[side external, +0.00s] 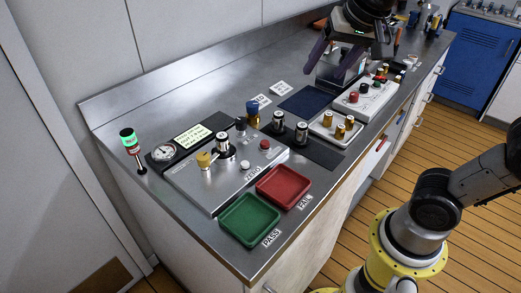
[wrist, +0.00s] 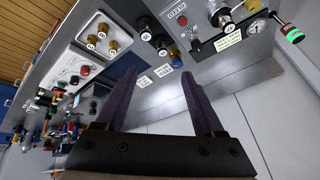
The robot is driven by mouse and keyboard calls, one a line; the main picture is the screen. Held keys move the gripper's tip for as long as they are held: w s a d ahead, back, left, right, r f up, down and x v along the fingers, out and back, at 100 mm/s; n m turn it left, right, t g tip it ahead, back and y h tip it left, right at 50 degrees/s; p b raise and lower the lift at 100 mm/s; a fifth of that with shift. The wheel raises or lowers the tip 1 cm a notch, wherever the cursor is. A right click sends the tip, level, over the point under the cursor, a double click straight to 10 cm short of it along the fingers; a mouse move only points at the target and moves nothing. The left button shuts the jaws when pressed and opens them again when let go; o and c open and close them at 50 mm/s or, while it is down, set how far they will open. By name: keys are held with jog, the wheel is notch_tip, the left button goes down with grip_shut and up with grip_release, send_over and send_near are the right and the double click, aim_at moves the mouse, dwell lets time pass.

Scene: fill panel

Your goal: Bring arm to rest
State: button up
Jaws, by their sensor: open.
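My gripper (side external: 337,66) is open and empty. It hangs over the back right part of the steel bench (side external: 187,98), above the area near the dark blue mat (side external: 303,102). In the wrist view the two purple fingers (wrist: 158,95) stand wide apart with nothing between them. The bench and the wall appear tilted beyond them. My arm reaches in from the right in the side view, with its lower links in front of the bench.
A fill panel (side external: 222,180) with a gauge (side external: 165,152) and knobs stands front left. A green tray (side external: 249,220) and a red tray (side external: 283,187) lie at the front edge. A tray of brass fittings (side external: 335,137) and a control box (side external: 366,103) stand near my gripper. A green-lit beacon (side external: 127,137) stands far left.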

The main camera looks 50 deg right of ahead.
jog(key=s+a+f+n+y, duration=0.2)
jog(key=s+f+n, duration=0.6)
jog(key=s, duration=0.3)
jog(key=shift+s+f+n, duration=0.25)
jog(key=shift+f+n, duration=0.05)
jog(key=shift+f, duration=0.3)
